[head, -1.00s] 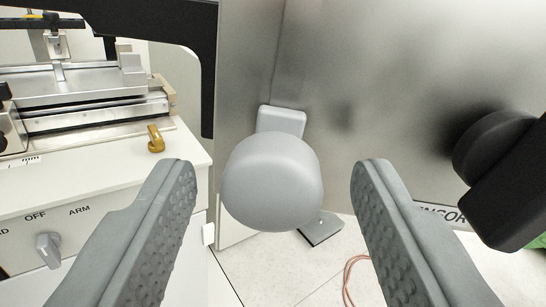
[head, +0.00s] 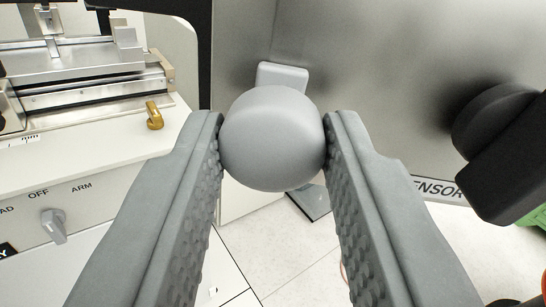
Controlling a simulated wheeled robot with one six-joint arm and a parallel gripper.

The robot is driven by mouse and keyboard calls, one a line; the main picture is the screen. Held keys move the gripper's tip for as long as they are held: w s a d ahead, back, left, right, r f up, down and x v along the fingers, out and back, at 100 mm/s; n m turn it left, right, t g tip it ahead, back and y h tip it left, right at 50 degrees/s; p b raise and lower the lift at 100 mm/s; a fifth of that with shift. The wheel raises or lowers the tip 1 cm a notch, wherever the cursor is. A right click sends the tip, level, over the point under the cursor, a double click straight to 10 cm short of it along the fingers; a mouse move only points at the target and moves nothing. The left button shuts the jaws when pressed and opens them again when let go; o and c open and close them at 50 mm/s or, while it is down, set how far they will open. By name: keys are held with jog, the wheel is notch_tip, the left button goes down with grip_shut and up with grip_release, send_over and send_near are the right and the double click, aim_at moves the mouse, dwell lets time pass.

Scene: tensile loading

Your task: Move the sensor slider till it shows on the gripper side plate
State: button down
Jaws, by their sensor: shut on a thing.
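A grey rounded knob (head: 272,138) stands out from the metal side plate (head: 370,60) in the middle of the head view. A light grey block (head: 283,75) shows behind it, against the plate. My gripper (head: 272,140) is shut on the knob, with one ribbed finger touching its left side and the other its right. The label "SENSOR" (head: 440,190) is partly visible at the plate's lower right edge. The knob hides part of what lies behind it.
A black knob (head: 495,120) and a dark arm stand at the right. A white console (head: 80,180) with an OFF/ARM switch (head: 54,226), a brass peg (head: 154,115) and a metal stage (head: 85,90) is at the left. Pale floor shows below.

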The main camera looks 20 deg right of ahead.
jog(key=c, duration=1.1)
grip_release()
jog(key=shift+o, duration=0.2)
jog(key=v, duration=1.7)
jog(key=shift+s, duration=0.2)
jog(key=shift+r, duration=0.1)
